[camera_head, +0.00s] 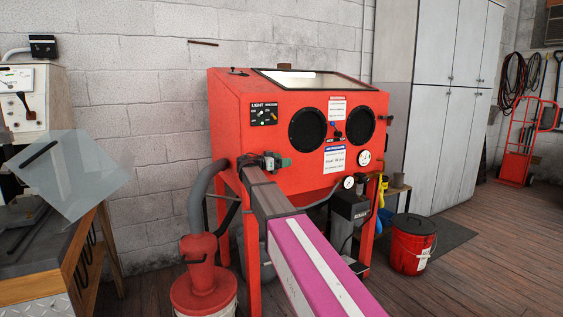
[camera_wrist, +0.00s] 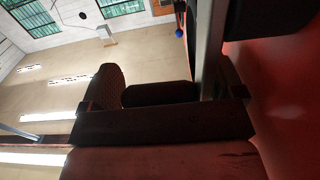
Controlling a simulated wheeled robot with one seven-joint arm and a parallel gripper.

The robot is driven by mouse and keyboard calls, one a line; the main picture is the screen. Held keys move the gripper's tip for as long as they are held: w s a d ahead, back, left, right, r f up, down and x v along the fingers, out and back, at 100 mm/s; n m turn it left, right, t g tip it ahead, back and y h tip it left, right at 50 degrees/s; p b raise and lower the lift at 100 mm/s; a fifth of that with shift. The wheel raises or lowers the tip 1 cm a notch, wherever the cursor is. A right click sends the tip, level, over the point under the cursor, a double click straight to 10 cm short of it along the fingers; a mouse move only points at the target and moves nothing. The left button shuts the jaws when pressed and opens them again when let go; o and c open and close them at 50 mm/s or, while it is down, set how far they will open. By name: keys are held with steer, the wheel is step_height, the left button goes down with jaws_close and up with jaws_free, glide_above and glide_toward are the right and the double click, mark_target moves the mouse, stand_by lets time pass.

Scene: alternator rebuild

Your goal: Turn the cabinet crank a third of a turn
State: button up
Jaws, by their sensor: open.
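The red blasting cabinet (camera_head: 290,163) stands against the block wall in the head view, with two round black glove ports. My arm reaches up from the bottom to the left part of its front. My gripper (camera_head: 270,160) is there, close in front of the cabinet below the light switch panel, and it is open. I cannot make out the crank; it may be hidden behind my gripper or arm. In the wrist view, dark finger parts show near the middle, and a blurred red surface of the cabinet (camera_wrist: 285,100) fills the right side. Contact cannot be told.
A grey hose runs down the cabinet's left side to a red-topped canister (camera_head: 203,288). A workbench (camera_head: 35,290) stands at the left. A red bucket (camera_head: 412,245) stands to the right of the cabinet, before tall grey lockers (camera_head: 440,110).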

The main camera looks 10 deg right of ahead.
steer(key=c, duration=1.1)
steer(key=shift+s, duration=0.1)
steer(key=shift+c, duration=0.2)
